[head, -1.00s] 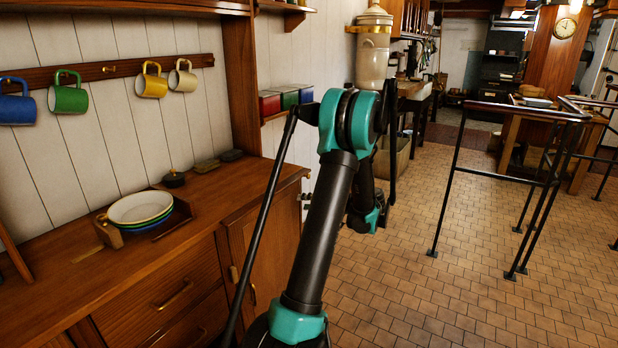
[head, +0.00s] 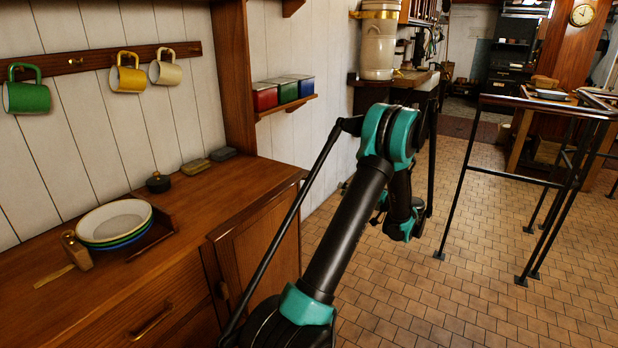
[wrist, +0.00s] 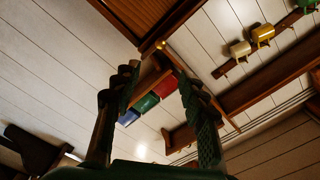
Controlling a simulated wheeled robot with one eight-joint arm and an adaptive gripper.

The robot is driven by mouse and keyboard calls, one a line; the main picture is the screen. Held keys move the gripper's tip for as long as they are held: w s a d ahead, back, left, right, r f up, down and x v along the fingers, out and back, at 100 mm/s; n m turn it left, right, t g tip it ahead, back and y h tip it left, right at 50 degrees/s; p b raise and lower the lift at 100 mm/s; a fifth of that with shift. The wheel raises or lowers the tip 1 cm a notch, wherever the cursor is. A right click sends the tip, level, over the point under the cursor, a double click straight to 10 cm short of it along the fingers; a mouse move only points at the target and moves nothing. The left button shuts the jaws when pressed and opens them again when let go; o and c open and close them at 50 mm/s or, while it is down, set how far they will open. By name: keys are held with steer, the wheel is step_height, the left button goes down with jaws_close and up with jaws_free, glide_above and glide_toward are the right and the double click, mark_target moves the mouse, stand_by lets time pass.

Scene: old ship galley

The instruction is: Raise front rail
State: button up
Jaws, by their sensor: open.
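No part is clearly marked as the front rail, and I cannot tell which piece it is. A low wooden holder (head: 157,237) on the counter has a raised edge around a stack of plates (head: 113,222). In the head view my gripper is mostly hidden behind my arm, over the floor right of the counter.
The wooden counter (head: 215,190) is on the left, with a dark lidded pot (head: 158,183). Mugs, including a green mug (head: 27,96), hang from a wall rail (head: 88,62). Tins (head: 286,92) stand on a small shelf. Black metal railings (head: 515,172) stand right; tiled floor lies between.

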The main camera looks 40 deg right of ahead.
mark_target(309, 179)
steer(key=x, duration=1.7)
steer(key=shift+c, duration=0.6)
jaws_close()
